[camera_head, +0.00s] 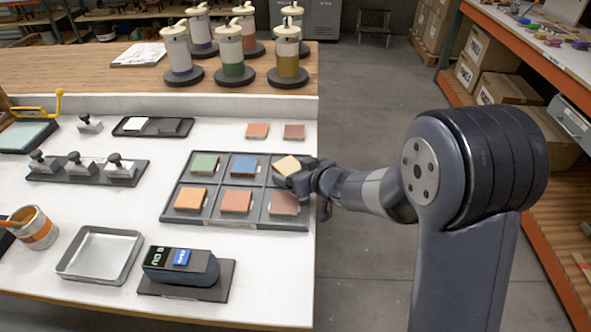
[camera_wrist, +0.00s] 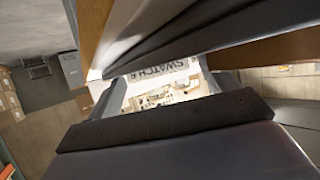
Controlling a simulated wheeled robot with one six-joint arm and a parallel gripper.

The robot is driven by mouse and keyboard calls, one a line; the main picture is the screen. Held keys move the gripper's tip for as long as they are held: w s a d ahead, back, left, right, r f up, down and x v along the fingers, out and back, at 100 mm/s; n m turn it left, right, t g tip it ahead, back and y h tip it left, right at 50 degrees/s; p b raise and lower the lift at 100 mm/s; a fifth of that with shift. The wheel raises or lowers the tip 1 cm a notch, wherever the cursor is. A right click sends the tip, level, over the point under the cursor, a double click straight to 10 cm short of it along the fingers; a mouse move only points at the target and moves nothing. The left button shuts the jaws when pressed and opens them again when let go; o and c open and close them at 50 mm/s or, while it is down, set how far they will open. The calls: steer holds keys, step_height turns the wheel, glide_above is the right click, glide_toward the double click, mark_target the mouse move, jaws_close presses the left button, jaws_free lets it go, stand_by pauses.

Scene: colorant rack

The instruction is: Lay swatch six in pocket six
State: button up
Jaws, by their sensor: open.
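A dark six-pocket tray (camera_head: 219,219) lies on the white table. A light orange swatch (camera_head: 286,164) sits tilted at its back right pocket, with one edge raised; I cannot tell whether it touches the pocket floor. My gripper (camera_head: 293,179) is at this swatch from the right, with open jaws; its fingers partly hide the pocket. Which swatch is six cannot be read in the head view.
The other pockets hold green (camera_head: 204,164), blue (camera_head: 244,166), orange (camera_head: 190,199), tan (camera_head: 236,201) and reddish-brown (camera_head: 284,203) swatches. Two loose swatches (camera_head: 257,130) lie behind the tray. A metal pan (camera_head: 70,265) and a dark device (camera_head: 181,267) stand in front.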

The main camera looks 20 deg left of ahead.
steer(key=shift+r, duration=0.2)
steer(key=shift+s+d+r, duration=0.1)
steer(key=shift+d+r, duration=0.05)
steer(key=shift+d, duration=0.15)
steer(key=p+v, duration=0.1)
steer(key=v, duration=1)
steer(key=shift+s+p, duration=0.15)
steer(key=shift+p, duration=0.25)
